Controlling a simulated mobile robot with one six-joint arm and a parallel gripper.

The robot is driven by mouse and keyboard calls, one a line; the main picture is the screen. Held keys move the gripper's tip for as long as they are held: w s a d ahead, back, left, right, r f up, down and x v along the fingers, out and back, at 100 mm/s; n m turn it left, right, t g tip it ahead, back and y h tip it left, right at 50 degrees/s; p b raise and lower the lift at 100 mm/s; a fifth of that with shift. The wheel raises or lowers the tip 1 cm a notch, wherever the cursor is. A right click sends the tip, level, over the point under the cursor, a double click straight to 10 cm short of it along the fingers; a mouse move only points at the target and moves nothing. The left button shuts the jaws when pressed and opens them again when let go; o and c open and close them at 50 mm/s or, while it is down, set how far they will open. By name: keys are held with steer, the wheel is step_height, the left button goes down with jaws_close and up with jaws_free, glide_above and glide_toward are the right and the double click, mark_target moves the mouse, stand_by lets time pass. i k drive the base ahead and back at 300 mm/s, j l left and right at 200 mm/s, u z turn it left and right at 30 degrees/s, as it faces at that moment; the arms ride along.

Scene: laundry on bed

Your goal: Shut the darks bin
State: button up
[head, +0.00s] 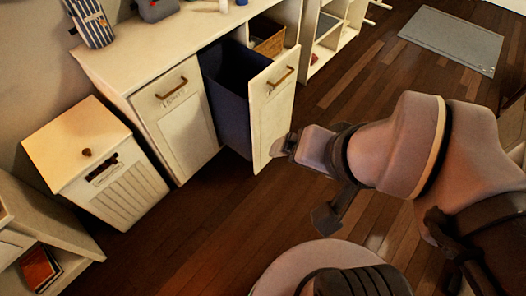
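A pull-out bin with a cream front panel (268,112) stands open from the long cabinet. It has a brass handle (280,77) and a dark blue inner bin (228,98) behind the panel. A small label under the handle is too small to read, so I cannot confirm that it says darks. My gripper (284,146) is at the lower right edge of this panel, its dark tip touching it or very close. I cannot make out both fingers or the gap between them.
A closed bin (180,118) sits left of the open one. A small lidded cabinet (105,165) stands further left, and a wicker basket (269,40) is on a shelf behind. Wooden floor (200,235) is clear in front. A grey mat (453,40) lies at the upper right.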

mark_target(251, 94)
steer(key=k, duration=0.15)
steer(key=i+l+z, duration=0.1)
steer(key=i+l, duration=0.15)
steer(key=i, duration=0.25)
steer(key=i+l+z, duration=0.15)
steer(key=i, duration=0.35)
steer(key=l, duration=0.1)
